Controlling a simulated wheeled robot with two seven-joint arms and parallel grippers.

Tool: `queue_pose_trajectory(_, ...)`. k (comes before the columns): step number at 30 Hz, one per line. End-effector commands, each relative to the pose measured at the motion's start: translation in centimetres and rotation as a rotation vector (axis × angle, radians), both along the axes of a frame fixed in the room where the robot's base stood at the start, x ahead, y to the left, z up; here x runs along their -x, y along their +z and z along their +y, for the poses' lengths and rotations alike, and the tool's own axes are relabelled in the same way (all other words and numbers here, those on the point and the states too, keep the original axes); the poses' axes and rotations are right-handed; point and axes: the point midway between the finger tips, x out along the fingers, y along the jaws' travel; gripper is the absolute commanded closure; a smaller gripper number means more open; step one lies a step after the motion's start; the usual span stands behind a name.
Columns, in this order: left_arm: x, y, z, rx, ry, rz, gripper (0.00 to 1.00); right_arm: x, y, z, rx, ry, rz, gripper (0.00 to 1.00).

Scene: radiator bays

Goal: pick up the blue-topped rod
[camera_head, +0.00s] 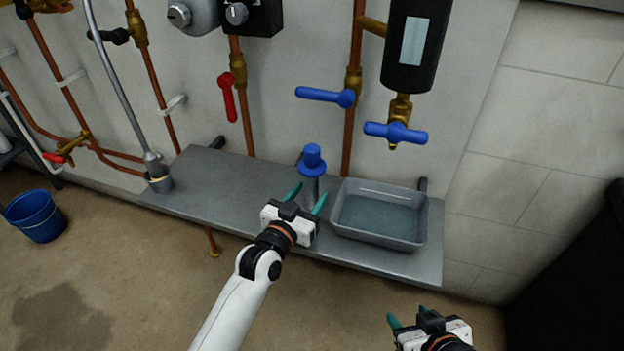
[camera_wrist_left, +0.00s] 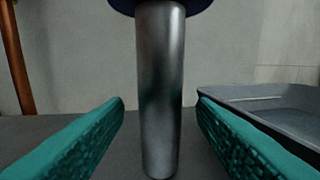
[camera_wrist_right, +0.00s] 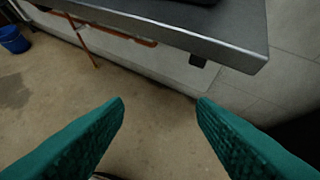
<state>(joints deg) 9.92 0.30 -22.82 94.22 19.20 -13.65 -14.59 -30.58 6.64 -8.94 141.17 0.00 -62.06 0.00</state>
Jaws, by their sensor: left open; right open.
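The blue-topped rod (camera_head: 311,163) stands upright on the grey shelf (camera_head: 228,183), left of the grey tray. Its metal shaft (camera_wrist_left: 160,90) fills the middle of the left wrist view, with the edge of the blue part above. My left gripper (camera_head: 307,197) is open in front of the rod, its teal fingers on either side of the shaft in the picture, with gaps to both. In the head view the gripper hides the rod's foot. My right gripper (camera_head: 408,317) is open and empty, low at the right, in front of and below the shelf.
A grey tray (camera_head: 345,228) sits on the shelf right of the rod. Blue valve handles (camera_head: 325,96) and a black cylinder (camera_head: 410,50) are on the wall above. A grey hose fitting (camera_head: 157,175) stands at the shelf's left end. A blue bucket (camera_head: 36,215) is on the floor.

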Motion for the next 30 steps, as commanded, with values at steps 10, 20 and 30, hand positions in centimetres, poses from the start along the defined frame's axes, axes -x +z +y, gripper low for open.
queue_pose_trajectory(10,-1.8,0.0,-0.9,0.000,0.001,0.001,0.48,-1.9,1.6,0.8,-0.032,0.010,-0.142,0.48)
queue_pose_trajectory(20,-1.7,0.0,-0.9,0.000,0.001,0.001,0.81,-1.9,1.6,0.8,-0.031,0.010,-0.139,0.48)
queue_pose_trajectory(30,-1.7,0.1,-0.9,0.000,0.001,-0.001,1.00,-1.9,1.6,0.7,-0.030,0.009,-0.139,0.48)
